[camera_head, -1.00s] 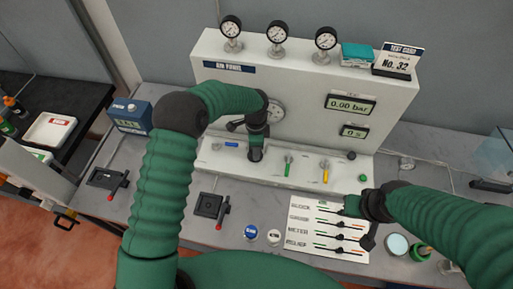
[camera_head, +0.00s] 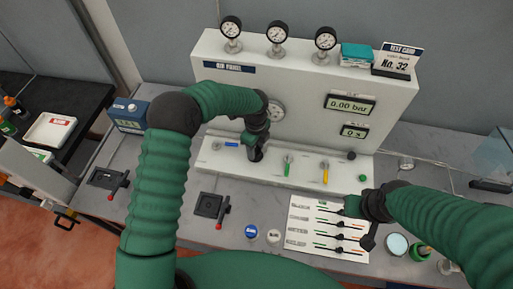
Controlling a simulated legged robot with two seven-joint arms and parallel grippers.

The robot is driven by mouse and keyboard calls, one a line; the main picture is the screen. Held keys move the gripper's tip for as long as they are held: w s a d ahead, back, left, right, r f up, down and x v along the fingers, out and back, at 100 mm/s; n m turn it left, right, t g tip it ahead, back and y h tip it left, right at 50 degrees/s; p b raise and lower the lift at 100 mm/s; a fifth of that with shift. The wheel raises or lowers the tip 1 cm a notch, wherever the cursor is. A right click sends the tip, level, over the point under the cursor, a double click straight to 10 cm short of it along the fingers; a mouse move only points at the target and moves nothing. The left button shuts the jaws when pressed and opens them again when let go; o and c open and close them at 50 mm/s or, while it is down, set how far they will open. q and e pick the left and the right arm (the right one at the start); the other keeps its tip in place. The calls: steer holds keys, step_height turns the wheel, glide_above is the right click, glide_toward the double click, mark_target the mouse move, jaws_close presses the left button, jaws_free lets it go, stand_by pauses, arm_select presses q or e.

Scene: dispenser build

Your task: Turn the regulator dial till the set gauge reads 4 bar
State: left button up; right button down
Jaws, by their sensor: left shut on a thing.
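The grey-white air panel (camera_head: 300,83) stands at the back of the bench. My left gripper (camera_head: 255,154) points down at the panel's lower ledge, left of the green-handled valve (camera_head: 288,163). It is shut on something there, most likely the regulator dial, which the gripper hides. The round set gauge (camera_head: 277,109) on the panel face is partly covered by my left arm, and its reading is too small to make out. The panel display (camera_head: 350,104) reads 0.00 bar. My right gripper (camera_head: 369,240) hangs over the white card; its jaws are unclear.
Three small gauges (camera_head: 277,33) stand on the panel top beside a teal box (camera_head: 357,54) and a test card (camera_head: 398,60) marked No. 32. A yellow-handled valve (camera_head: 325,172) is on the ledge. The white card (camera_head: 298,239) with slider-like marks lies in front.

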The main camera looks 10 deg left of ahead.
arm_select(q)
steer(key=shift+w+a+r, duration=0.15)
steer(key=shift+w+r, duration=0.05)
steer(key=shift+w, duration=0.05)
steer(key=o, duration=1.1)
steer(key=shift+o, duration=1.2)
steer(key=shift+f, duration=0.1)
steer(key=shift+a, duration=0.1)
step_height(320, 180, up, 17)
steer(key=b, duration=0.3)
steer(key=shift+f, duration=0.2)
